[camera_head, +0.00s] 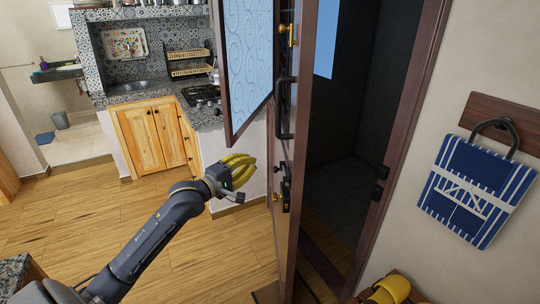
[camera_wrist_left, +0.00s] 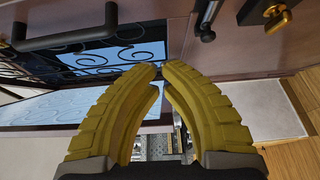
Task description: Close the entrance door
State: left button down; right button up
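The entrance door (camera_head: 306,130) stands open, seen nearly edge-on, with dark wood and a patterned blue glass panel (camera_head: 247,60). A dark bar handle (camera_head: 284,108) and a lock (camera_head: 285,187) are on it. The door frame (camera_head: 412,95) is to its right, with a dark opening between. My left gripper (camera_head: 245,168), with yellow fingers, is left of the door, near lock height, with no clear contact. In the left wrist view its fingertips (camera_wrist_left: 160,67) nearly meet, with nothing between them; the bar handle (camera_wrist_left: 65,38) is beyond. My right gripper (camera_head: 392,290) is partly cut off at the bottom.
A striped blue bag (camera_head: 468,190) hangs from a wall hook at the right. A tiled kitchen counter with a wooden cabinet (camera_head: 155,137) stands at the back left. Wooden floor (camera_head: 100,215) is clear around my left arm. A brass knob (camera_wrist_left: 278,18) shows in the wrist view.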

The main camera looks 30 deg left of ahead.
pick_arm(q)
jog(key=w+d, duration=0.5)
jog(key=w, duration=0.7)
jog(key=shift+d, duration=0.15)
dwell(0.3)
